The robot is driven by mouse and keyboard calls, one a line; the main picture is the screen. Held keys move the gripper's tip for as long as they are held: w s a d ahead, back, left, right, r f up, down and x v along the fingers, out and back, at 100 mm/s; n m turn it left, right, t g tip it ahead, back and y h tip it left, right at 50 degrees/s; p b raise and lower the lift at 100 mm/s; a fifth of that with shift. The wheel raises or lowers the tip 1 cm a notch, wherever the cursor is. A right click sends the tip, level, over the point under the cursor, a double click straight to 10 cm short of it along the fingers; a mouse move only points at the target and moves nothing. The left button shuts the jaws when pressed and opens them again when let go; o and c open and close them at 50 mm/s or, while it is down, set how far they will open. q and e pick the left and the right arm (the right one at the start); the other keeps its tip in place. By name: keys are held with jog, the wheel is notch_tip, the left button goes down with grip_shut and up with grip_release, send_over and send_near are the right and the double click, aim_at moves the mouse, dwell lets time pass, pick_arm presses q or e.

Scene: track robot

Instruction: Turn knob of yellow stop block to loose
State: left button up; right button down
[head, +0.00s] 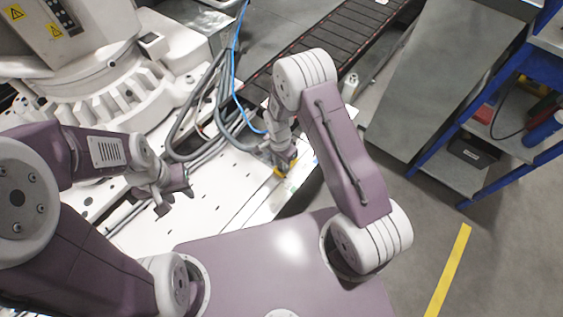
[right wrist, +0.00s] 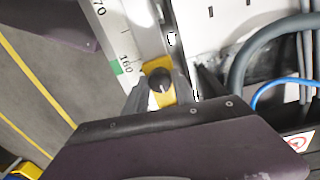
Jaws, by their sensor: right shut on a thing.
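The yellow stop block (right wrist: 157,65) sits on a rail with a printed scale, near a green mark by the number 160. Its round black knob (right wrist: 160,80) faces my right wrist camera. My right gripper (head: 284,164) is down at the block and shut on the knob, with one finger on each side of it. In the head view only a small yellow part of the block (head: 279,171) shows below the gripper. My left gripper (head: 177,194) is open and empty, above the white table to the left of the block.
The white table (head: 225,195) carries grey hoses (head: 181,152) and a blue cable (head: 234,85) behind the block. A white robot base (head: 110,95) stands at the back left. A dark conveyor (head: 335,35) runs behind, and a blue-framed shelf (head: 500,90) stands at the right.

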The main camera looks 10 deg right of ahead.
jog(key=n+p, duration=0.3)
jog(key=n, duration=0.2)
jog(key=shift+s+r, duration=0.1)
jog(key=shift+r, duration=0.05)
jog(key=n+p, duration=0.2)
jog(key=n, duration=0.4)
jog(key=shift+n+t+p, duration=0.3)
jog(key=n+p, duration=0.2)
jog(key=n, duration=0.3)
jog(key=shift+n, duration=0.3)
jog(key=n+p, duration=0.3)
jog(key=n, duration=0.2)
jog(key=shift+d, duration=0.1)
jog(key=shift+n, duration=0.4)
jog(key=c, duration=1)
grip_release()
jog(key=shift+c, duration=0.2)
